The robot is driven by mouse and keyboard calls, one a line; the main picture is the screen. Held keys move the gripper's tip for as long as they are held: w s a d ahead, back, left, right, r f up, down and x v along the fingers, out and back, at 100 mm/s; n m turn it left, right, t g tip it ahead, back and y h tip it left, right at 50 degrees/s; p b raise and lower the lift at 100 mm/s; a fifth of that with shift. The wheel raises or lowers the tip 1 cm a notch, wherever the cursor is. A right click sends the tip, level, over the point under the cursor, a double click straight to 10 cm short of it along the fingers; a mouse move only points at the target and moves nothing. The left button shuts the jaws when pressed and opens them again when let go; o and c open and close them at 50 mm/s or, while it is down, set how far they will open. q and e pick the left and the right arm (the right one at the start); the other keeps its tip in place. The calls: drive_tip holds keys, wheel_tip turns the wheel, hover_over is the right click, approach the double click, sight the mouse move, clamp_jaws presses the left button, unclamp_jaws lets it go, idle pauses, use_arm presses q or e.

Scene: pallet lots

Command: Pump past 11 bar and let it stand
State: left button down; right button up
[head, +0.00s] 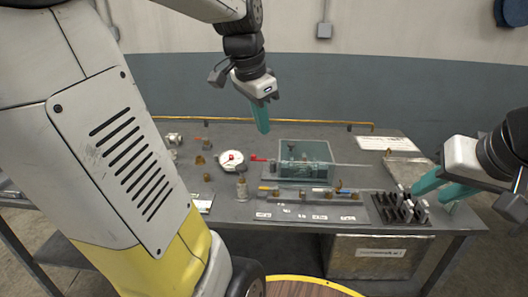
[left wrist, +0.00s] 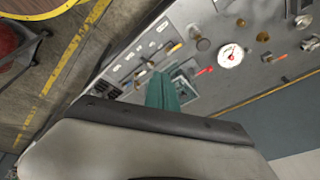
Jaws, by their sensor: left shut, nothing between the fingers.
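A round white gauge (head: 230,160) with a red mark lies on the grey bench, and it also shows in the left wrist view (left wrist: 231,55); its reading is too small to tell. A red lever (head: 258,159) is just right of it. A teal open-topped tank (head: 303,151) stands right of the lever, with an upright rod and a long pale bar (head: 345,165) reaching right. My left gripper (head: 263,129) is shut and empty, above the bench behind the lever and tank. My right gripper (head: 428,193) has its fingers apart, by the black rack at the bench's right end.
The black rack (head: 400,209) holds several small pieces. Brass and grey fittings (head: 242,187) stand left of the tank. A strip with small coloured parts (head: 310,194) and white labels lies in front. A brass rail (head: 220,119) runs along the back edge. A box (head: 370,258) sits below.

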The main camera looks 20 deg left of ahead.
sight(242, 167)
use_arm(q)
drive_tip(key=w+a+f+m+g+y, duration=0.1)
drive_tip(key=w+a+f+m+g, duration=0.2)
drive_tip(key=w+a+m, duration=0.4)
drive_tip(key=w+a+f, duration=0.1)
drive_tip(key=w+a, duration=0.1)
drive_tip(key=a, duration=0.1)
drive_tip(key=shift+w+a, duration=0.4)
drive_tip(key=shift+f, duration=0.15)
wheel_tip(242, 167, down, 14)
drive_tip(key=shift+f, duration=1.85)
